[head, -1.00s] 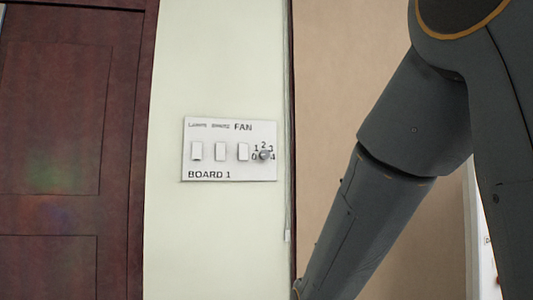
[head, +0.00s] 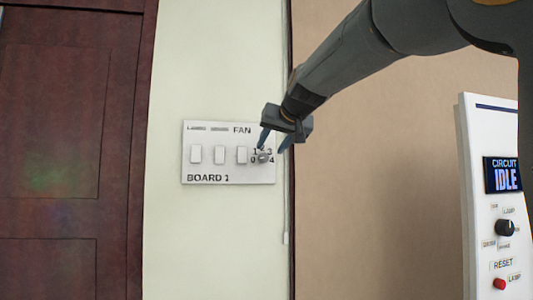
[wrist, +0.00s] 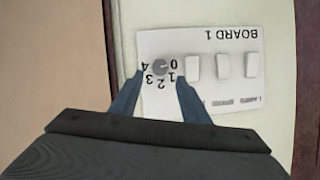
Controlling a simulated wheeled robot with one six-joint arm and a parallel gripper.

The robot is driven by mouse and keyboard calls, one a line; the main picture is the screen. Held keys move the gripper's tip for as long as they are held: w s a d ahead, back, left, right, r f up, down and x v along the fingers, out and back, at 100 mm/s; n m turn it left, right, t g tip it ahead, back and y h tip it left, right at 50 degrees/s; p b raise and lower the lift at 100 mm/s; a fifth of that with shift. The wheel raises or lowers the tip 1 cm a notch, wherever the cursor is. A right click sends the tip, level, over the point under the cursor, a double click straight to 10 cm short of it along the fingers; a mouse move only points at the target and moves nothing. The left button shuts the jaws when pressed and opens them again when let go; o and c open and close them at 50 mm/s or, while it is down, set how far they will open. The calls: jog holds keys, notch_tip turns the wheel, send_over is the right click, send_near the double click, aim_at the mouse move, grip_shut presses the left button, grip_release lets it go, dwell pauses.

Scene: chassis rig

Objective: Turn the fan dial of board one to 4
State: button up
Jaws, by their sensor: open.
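Board one (head: 228,176) is a white panel on the pale wall, marked BOARD 1, with several white rocker switches and a fan dial. The fan dial (head: 263,157) is a small round grey knob at the board's right, ringed by the numbers 0 to 4. In the wrist view the board is upside down, and the dial (wrist: 160,68) shows with a pale mark that seems to face the 0. My gripper (head: 272,149) is open in front of the dial. In the wrist view its fingertips (wrist: 159,77) are either side of the dial; I cannot tell whether they touch it.
A dark red-brown door (head: 65,150) is at the left. A white circuit panel (head: 478,220) at the right has a screen reading CIRCUIT IDLE, a black knob (head: 505,228) and a red button (head: 499,284). The rocker switches (wrist: 222,66) sit close beside the dial.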

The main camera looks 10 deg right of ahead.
aim_at(265, 156)
jog(key=p+x, duration=0.2)
jog(key=x, duration=0.4)
jog(key=shift+f, duration=0.1)
jog(key=c, duration=1.1)
